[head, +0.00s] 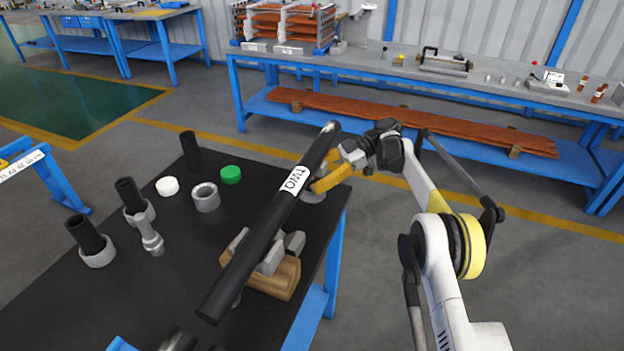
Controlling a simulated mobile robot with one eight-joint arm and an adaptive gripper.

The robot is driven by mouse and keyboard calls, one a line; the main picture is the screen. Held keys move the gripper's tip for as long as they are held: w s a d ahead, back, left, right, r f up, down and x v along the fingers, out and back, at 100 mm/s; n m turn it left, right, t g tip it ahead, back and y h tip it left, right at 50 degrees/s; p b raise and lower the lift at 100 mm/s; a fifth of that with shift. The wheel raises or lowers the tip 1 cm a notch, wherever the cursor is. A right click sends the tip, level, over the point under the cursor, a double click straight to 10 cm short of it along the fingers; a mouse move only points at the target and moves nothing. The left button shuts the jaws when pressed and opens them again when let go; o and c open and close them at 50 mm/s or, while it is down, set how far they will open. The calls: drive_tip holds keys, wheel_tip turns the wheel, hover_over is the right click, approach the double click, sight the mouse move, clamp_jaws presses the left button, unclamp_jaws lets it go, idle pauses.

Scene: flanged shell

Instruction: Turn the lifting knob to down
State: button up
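A long black tube (262,243) with a white label lies tilted across a dark table. Below its middle is a grey clamp on a wooden block (275,275). Near its far end is a yellow part (330,179) above a grey round base, partly hidden by the tube. My gripper (352,157) is at the tube's far end, just right of and above the yellow part. Its fingers are small and overlap the tube and yellow part, so I cannot tell whether it touches them or is open or shut. I cannot make out a lifting knob for certain.
On the black table (110,290) stand dark cylinders in grey rings, a grey ring (206,197), a white cap (167,186), a green cap (230,175) and a metal fitting (150,236). A blue-framed workbench (470,82) runs along the back wall. Floor shows right of the table.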

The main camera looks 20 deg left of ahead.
drive_tip(key=shift+s, duration=0.1)
drive_tip(key=o, duration=1.2)
